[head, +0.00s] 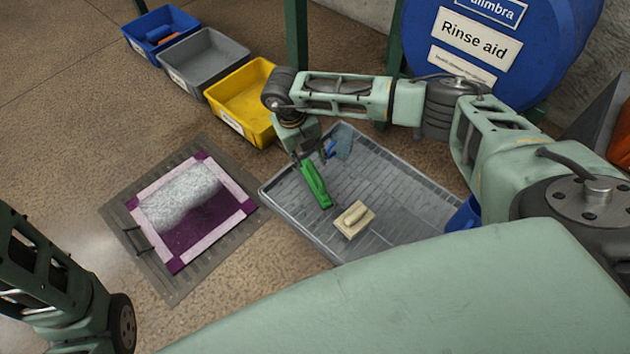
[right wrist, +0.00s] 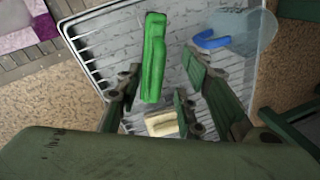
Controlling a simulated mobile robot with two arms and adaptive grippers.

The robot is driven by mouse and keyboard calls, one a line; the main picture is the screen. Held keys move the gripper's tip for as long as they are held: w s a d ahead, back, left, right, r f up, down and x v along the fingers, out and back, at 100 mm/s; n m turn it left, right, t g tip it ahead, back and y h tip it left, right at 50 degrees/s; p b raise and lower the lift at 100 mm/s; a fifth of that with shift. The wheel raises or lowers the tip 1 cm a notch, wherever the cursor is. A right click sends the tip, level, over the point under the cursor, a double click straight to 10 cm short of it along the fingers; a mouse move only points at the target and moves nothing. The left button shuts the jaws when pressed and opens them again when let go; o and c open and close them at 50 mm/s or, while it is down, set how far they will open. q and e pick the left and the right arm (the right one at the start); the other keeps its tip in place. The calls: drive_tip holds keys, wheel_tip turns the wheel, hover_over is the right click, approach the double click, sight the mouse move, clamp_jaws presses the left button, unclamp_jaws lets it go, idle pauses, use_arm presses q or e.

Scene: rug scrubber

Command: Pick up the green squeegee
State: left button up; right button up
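The green squeegee (head: 316,185) lies in the grey tray (head: 272,191), on its left side in the head view. My right gripper (head: 309,156) is over the tray, just beyond the squeegee's upper end in that view. In the right wrist view the squeegee (right wrist: 154,55) shows in the gap between the spread fingers of my right gripper (right wrist: 161,72). There is clear space on its right side and a narrow gap on its left. I see no grip on it; the exact height gap is hard to tell. Only part of my left arm shows, not its gripper.
A cream block-shaped brush (head: 354,219) lies near the squeegee in the tray. A blue-handled scraper (head: 340,145) lies behind my right gripper. A rug (head: 190,210) lies on a mat to the left. Yellow (head: 228,117), grey (head: 176,80) and blue (head: 136,50) bins stand behind.

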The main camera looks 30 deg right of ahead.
sight(311, 166)
drive_tip(key=f+b, duration=0.2)
drive_tip(key=f, duration=0.1)
drive_tip(key=f+b, duration=0.2)
drive_tip(key=shift+s+d, duration=0.3)
drive_tip(key=shift+d, duration=0.1)
drive_tip(key=shift+r, duration=0.15)
drive_tip(key=shift+c, duration=0.5)
clamp_jaws()
